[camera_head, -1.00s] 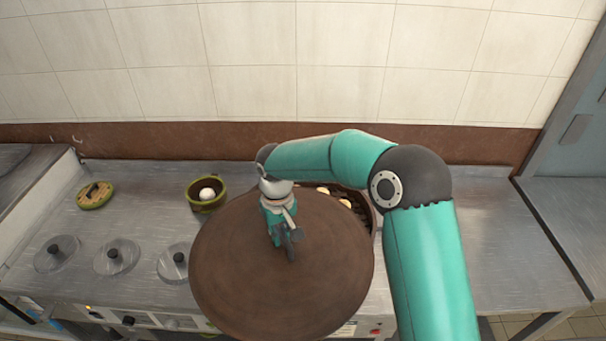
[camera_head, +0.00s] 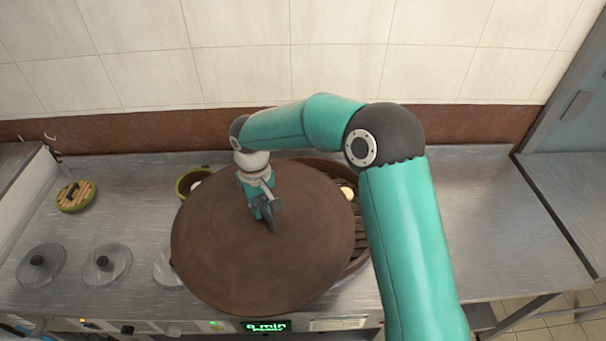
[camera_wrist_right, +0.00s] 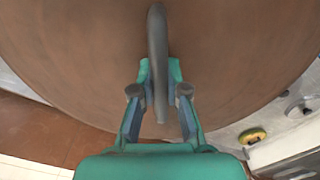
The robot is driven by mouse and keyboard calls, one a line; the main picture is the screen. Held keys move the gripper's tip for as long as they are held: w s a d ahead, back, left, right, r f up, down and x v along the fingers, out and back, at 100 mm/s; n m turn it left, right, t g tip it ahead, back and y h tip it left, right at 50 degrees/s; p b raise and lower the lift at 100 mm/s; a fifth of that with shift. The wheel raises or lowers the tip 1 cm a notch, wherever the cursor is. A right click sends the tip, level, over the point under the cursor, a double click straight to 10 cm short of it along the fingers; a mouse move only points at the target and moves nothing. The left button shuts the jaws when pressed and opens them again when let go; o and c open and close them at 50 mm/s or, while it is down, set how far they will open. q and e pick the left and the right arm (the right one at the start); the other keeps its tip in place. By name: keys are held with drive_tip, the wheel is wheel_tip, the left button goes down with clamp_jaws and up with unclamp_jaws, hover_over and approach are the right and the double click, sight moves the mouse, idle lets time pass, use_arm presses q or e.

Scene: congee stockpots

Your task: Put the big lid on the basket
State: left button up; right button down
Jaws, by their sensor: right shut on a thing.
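The big lid (camera_head: 300,262) is a wide brown disc held above the counter in the head view. My right gripper (camera_head: 268,222) is shut on its handle, which shows as a dark upright bar (camera_wrist_right: 157,50) in the right wrist view. The jaws (camera_wrist_right: 160,108) stand on either side of that bar. The basket (camera_head: 362,262) is a large round brown steamer with a slatted floor and pale buns. The lid covers most of it from above, and only its right and back edge shows. The lid sits off to the left of the basket. My left gripper is out of view.
A small green pot (camera_head: 188,180) stands at the lid's back left, partly hidden. A small green lid (camera_head: 76,196) lies farther left. Clear lids with black knobs (camera_head: 104,263) line the front left. The steel counter is free at right (camera_head: 500,220).

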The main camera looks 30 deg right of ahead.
sight(308, 179)
drive_tip(key=shift+d, duration=0.6)
drive_tip(key=w+d+n+b, duration=0.1)
drive_tip(key=d, duration=0.1)
drive_tip(key=w+d+f+n+b, duration=0.1)
drive_tip(key=d+n, duration=0.1)
drive_tip(key=d, duration=0.1)
drive_tip(key=w+d+f+n+b, duration=0.1)
drive_tip(key=d, duration=0.1)
drive_tip(key=shift+w+d+n, duration=0.25)
drive_tip(key=shift+w+n, duration=0.05)
drive_tip(key=shift+n, duration=0.1)
drive_tip(key=d+n+b, duration=0.1)
drive_tip(key=d+n, duration=0.1)
drive_tip(key=d, duration=0.1)
drive_tip(key=w+d+f+n+b, duration=0.1)
drive_tip(key=d+n, duration=0.1)
drive_tip(key=d+n+b, duration=0.1)
drive_tip(key=d, duration=0.2)
drive_tip(key=shift+w+d+f+n, duration=0.2)
drive_tip(key=shift+w+d+n, duration=0.1)
drive_tip(key=shift+d+n, duration=0.1)
drive_tip(key=shift+f+b, duration=0.3)
drive_tip(key=shift+b, duration=0.1)
wheel_tip(308, 179, down, 5)
drive_tip(key=b, duration=0.4)
drive_tip(key=shift+b, duration=0.35)
drive_tip(key=shift+s, duration=0.2)
drive_tip(key=shift+p, duration=0.3)
drive_tip(key=shift+f+b, duration=0.3)
drive_tip(key=shift+f, duration=0.25)
